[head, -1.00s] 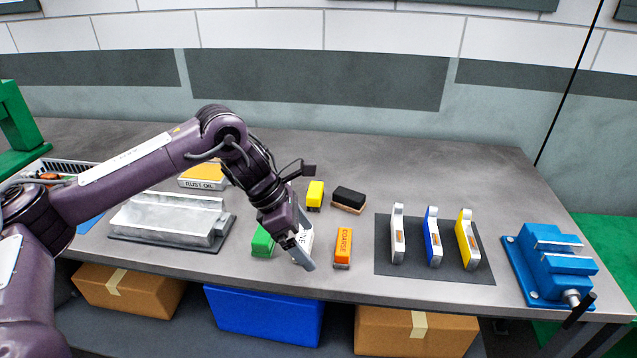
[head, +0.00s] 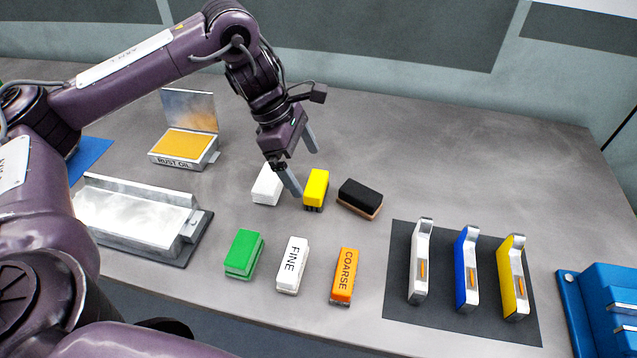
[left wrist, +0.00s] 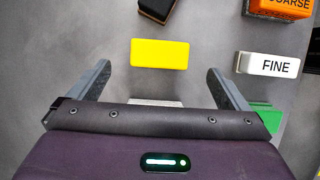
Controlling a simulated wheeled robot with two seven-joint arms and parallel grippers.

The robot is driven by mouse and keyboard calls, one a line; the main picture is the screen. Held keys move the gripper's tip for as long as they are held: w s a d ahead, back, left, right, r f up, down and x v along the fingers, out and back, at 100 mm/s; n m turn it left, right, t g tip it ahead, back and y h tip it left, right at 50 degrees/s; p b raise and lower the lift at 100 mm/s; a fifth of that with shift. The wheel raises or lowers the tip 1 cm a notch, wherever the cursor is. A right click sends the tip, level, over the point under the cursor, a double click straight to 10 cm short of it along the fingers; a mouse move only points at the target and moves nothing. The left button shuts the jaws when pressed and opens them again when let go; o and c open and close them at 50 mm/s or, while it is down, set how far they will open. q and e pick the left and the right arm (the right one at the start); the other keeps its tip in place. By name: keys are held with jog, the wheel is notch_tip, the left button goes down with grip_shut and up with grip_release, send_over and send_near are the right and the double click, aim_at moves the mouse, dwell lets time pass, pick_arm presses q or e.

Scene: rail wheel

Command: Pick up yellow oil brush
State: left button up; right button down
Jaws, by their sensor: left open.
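The yellow oil brush (head: 316,188) stands on the grey bench, between a white block and a black-topped brush. My left gripper (head: 304,168) is open and empty, just above and behind-left of the yellow brush, with its fingers pointing down. In the left wrist view the yellow brush (left wrist: 160,53) lies ahead of the gap between the two open fingers (left wrist: 158,85), apart from both. My right gripper is not in view.
Close by are the white block (head: 267,185), black brush (head: 360,198), green block (head: 244,254), FINE block (head: 292,265) and orange COARSE block (head: 344,275). A rust oil box (head: 184,145) is at left. Three handled tools lie on a dark mat (head: 399,290) at right.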

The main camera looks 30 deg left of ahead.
aim_at(315, 182)
pick_arm(q)
jog(key=shift+d+f, duration=0.25)
jog(key=shift+f, duration=0.4)
jog(key=shift+d+f+b, duration=0.2)
jog(key=shift+f+b, duration=0.1)
jog(key=x, duration=0.4)
jog(key=shift+w+d+f, duration=0.1)
jog(key=shift+w+d, duration=0.05)
jog(key=shift+w, duration=0.05)
jog(key=c, duration=1.1)
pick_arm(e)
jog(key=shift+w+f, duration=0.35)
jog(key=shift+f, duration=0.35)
